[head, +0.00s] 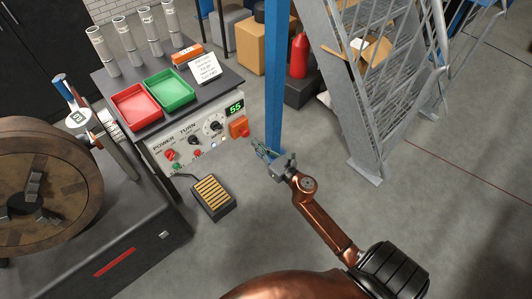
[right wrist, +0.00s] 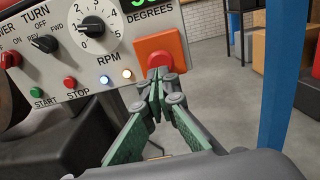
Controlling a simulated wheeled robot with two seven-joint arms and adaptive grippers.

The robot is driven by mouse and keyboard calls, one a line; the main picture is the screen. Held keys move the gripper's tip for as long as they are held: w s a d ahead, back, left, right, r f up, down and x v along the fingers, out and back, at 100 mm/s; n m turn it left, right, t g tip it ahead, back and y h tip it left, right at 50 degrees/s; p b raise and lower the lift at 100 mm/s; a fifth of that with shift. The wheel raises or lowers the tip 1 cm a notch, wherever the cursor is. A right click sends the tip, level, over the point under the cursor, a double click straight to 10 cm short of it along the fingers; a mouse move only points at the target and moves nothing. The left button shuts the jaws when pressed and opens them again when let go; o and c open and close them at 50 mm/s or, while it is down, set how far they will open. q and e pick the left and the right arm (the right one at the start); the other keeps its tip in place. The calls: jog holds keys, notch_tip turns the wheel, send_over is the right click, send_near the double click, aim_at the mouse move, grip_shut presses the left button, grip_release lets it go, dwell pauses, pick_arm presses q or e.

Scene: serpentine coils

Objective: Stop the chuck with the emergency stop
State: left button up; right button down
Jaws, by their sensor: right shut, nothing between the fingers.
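The emergency stop is a red button on an orange box (head: 238,127) at the right end of the white control panel (head: 182,163). In the right wrist view the red button (right wrist: 159,63) is straight ahead of the fingertips. My right gripper (head: 258,149) is shut and empty, just right of and below the box. In the right wrist view its fingertips (right wrist: 160,78) overlap the button's lower edge; I cannot tell if they touch. The large round chuck (head: 38,190) with brown face and steel jaws is at the left. My left gripper is out of view.
The panel has POWER and TURN knobs, an RPM dial (right wrist: 95,28), START and STOP buttons and a green display reading 55 (head: 235,106). Red and green trays (head: 165,90) sit above. A blue post (head: 271,80) stands close behind my gripper. A yellow-topped pedal (head: 212,196) lies below.

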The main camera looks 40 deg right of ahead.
aim_at(247, 134)
jog(key=w, duration=0.2)
jog(key=shift+w, duration=0.3)
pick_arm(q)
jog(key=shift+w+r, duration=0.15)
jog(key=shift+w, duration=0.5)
pick_arm(e)
jog(key=shift+w+a, duration=0.1)
jog(key=shift+w, duration=0.45)
jog(key=shift+w+b, duration=0.35)
jog(key=shift+w, duration=0.7)
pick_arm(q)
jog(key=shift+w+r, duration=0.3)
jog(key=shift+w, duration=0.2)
pick_arm(e)
jog(key=shift+r, duration=0.1)
